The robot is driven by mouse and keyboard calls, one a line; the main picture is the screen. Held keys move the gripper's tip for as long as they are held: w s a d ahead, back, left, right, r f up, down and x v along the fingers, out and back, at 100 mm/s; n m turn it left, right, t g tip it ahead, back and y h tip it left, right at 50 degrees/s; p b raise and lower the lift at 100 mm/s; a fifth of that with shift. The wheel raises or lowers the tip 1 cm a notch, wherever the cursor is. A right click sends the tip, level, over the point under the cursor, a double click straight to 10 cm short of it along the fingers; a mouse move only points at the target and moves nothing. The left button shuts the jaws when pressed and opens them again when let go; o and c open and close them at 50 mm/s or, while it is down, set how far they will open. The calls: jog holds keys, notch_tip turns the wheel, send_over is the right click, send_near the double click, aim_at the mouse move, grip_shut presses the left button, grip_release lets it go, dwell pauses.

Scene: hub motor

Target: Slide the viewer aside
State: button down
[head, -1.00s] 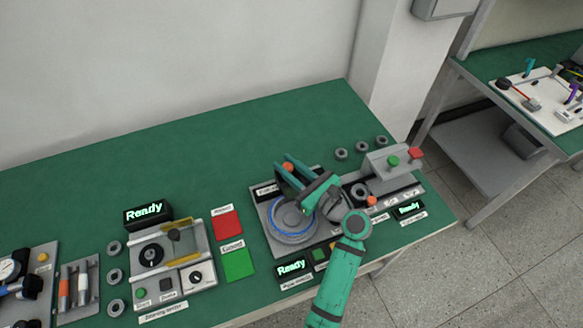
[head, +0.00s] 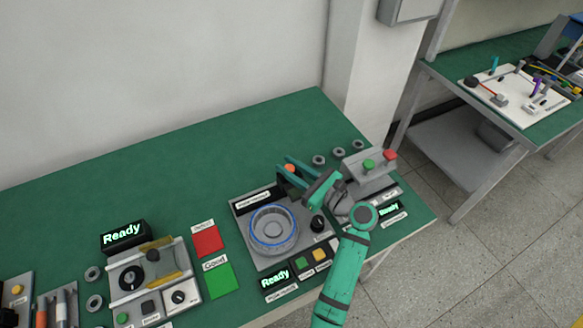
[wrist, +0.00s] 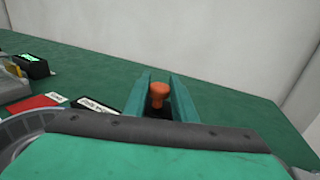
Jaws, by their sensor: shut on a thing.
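My gripper (head: 291,170) reaches over the back right part of a grey station panel (head: 243,212). Its two green fingers are shut on an orange knob (wrist: 158,96), seen between them in the wrist view. The same knob (head: 290,169) shows in the head view behind the round dish. I cannot make out the viewer as a separate body; my gripper and wrist cover what lies under the knob. The round dish (head: 273,230) with a blue ring lies uncovered to the left of my gripper. Its grey rim (wrist: 25,128) shows at lower left in the wrist view.
A black dial (head: 318,223) stands right of the dish. A grey box (head: 372,172) with green and red buttons stands close to my wrist's right. Several grey rings (head: 319,160) lie behind. Red (head: 207,240) and green (head: 219,280) pads lie left. The back bench is clear.

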jog(key=c, duration=1.5)
grip_release()
jog(key=shift+w+d, duration=0.15)
jog(key=shift+d, duration=0.25)
jog(key=shift+o, duration=0.2)
jog(key=shift+a, duration=0.15)
jog(key=v, duration=1.1)
jog(key=shift+a, duration=0.15)
